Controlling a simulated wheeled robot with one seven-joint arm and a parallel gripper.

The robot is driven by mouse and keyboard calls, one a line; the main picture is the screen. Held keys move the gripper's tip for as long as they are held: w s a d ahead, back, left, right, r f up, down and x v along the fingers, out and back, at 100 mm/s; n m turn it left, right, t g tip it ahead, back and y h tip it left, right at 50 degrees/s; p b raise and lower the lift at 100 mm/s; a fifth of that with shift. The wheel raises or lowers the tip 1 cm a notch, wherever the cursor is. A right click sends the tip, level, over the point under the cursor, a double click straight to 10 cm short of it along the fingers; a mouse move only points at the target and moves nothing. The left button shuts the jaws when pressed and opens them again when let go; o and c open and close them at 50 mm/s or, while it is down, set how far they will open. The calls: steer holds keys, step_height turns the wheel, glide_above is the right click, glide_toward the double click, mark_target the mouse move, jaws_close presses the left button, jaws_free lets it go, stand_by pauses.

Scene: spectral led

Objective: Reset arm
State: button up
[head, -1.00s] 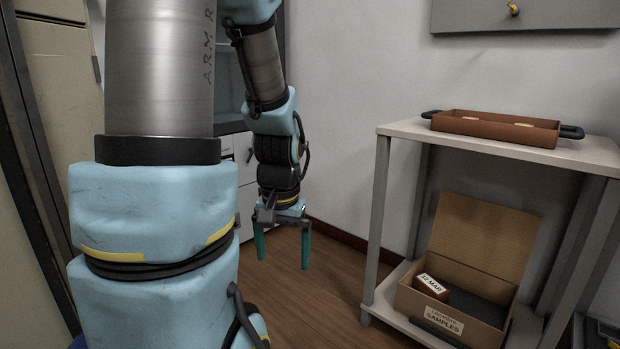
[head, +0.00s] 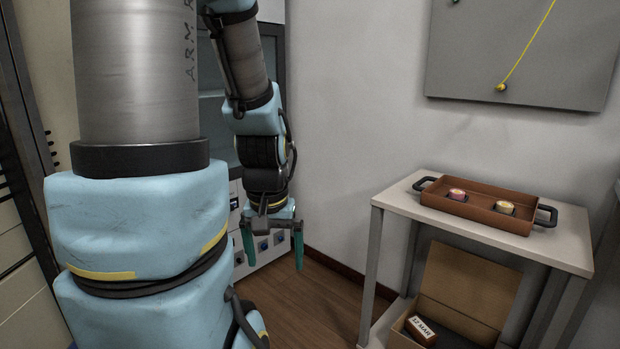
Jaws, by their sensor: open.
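My gripper (head: 273,248) hangs from my folded arm with its two teal fingers pointing down. The fingers are apart with nothing between them. It is over the wooden floor, left of the shelf table, and touches nothing that I can see. My arm's thick blue and metal links fill the left part of the view.
A white shelf table (head: 392,200) stands at right with a brown tray (head: 475,212) holding two small round items. An open cardboard box (head: 462,300) sits on its lower shelf with a labelled small box (head: 421,330). Drawers (head: 262,250) stand behind my gripper. Floor (head: 310,305) between is clear.

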step_height(320, 180, up, 16)
steer(key=p, duration=1.4)
steer(key=shift+r, duration=0.15)
steer(key=shift+c, duration=0.3)
